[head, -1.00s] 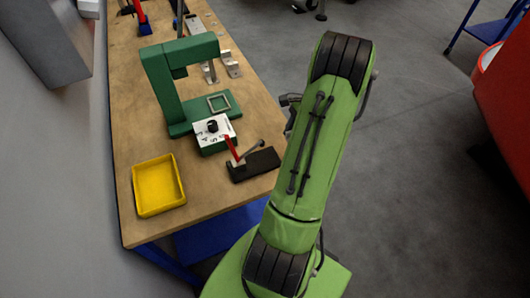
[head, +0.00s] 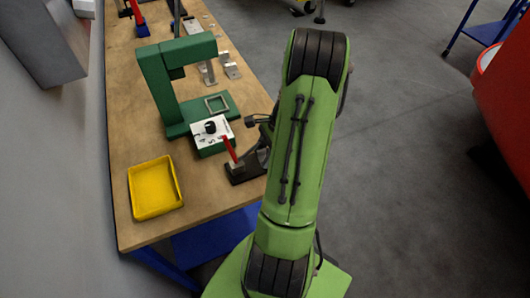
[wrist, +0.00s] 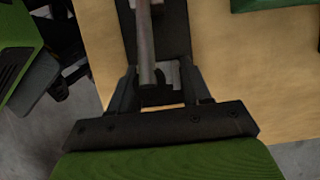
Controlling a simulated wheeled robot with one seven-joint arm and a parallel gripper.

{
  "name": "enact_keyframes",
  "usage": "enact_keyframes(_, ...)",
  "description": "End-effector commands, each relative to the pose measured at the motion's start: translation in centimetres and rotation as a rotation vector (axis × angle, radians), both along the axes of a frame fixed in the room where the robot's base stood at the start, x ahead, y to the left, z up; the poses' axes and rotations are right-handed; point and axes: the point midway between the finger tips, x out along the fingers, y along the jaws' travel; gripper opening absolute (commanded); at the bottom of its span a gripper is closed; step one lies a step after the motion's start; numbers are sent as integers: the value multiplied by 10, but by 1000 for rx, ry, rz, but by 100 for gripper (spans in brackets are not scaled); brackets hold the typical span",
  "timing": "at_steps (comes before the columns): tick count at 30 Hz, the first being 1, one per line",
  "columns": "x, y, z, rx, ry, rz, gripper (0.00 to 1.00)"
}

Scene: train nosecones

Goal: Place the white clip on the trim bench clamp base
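The trim bench clamp (head: 243,172) has a dark base near the bench's right edge, with a red handle (head: 230,149) standing up on it. In the wrist view its grey bar (wrist: 145,45) runs over the black base (wrist: 176,38) toward my gripper (wrist: 162,90). The fingers stand apart on either side of the bar's end. A small pale grey piece (wrist: 174,75) shows beside the bar's end; I cannot tell whether it is the white clip. I cannot pick out the white clip with certainty in the head view. My arm hides part of the clamp there.
A yellow tray (head: 154,187) lies at the bench's near end. Silver brackets (head: 207,71) lie farther back. Bare bench (head: 190,210) lies between tray and clamp.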

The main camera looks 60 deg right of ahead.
Motion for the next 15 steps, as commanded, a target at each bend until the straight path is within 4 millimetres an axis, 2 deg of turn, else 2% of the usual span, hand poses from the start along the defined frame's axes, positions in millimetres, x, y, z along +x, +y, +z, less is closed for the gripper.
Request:
enact_keyframes(1, 0, 0, -1, 0, 0, 0, 54)
enact_keyframes(4, 0, 0, 0, 0, 0, 0, 69)
enact_keyframes(5, 0, 0, 0, 0, 0, 0, 71)
enact_keyframes(12, 0, 0, 0, 0, 0, 0, 71)
enact_keyframes(15, -1, -2, 8, -2, -1, -1, 71)
